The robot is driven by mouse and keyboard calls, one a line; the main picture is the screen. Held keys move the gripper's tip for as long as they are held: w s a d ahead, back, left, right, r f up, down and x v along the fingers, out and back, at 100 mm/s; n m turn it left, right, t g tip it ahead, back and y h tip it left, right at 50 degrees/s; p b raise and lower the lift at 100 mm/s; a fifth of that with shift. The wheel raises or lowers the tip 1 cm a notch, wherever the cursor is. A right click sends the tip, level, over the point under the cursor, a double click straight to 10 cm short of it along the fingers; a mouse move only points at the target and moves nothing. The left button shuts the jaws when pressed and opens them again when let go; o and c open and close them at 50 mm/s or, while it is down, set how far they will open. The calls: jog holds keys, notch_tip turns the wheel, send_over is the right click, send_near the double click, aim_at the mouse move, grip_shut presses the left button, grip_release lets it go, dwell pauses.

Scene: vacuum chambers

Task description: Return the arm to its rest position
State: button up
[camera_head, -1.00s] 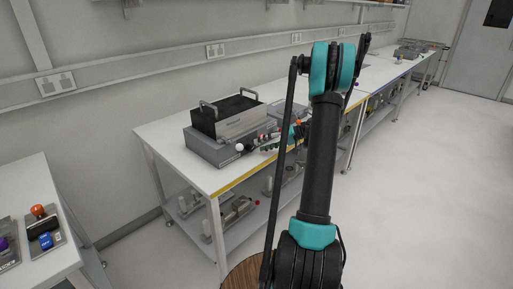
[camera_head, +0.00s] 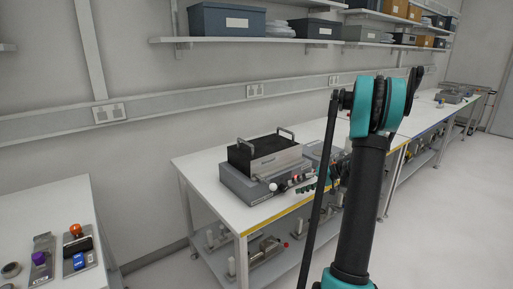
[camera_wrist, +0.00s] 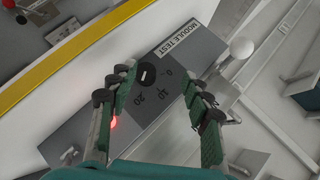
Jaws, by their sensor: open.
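My gripper (camera_wrist: 160,112) shows in the wrist view with its two green fingers spread apart and nothing between them. Beyond the fingers is a grey panel (camera_wrist: 185,65) labelled MODULE TEST, with a black dial and numbers. In the head view my arm (camera_head: 365,190) rises on the right side, with a teal joint near the top.
A grey vacuum chamber (camera_head: 262,165) with a black top and two handles stands on the white bench (camera_head: 205,172). Another table (camera_head: 35,205) with small knobbed devices is at the left. Shelves with boxes (camera_head: 227,19) hang above. The floor at the right (camera_head: 450,220) is open.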

jog(key=s+a+m+h, duration=0.1)
jog(key=s+a+h, duration=0.55)
jog(key=s, duration=0.65)
jog(key=s+f+h, duration=0.2)
jog(key=s, duration=0.6)
jog(key=s+f+h, duration=0.2)
jog(key=s+f, duration=0.1)
jog(key=s, duration=0.6)
jog(key=shift+t+h, duration=0.3)
jog(key=shift+h, duration=0.05)
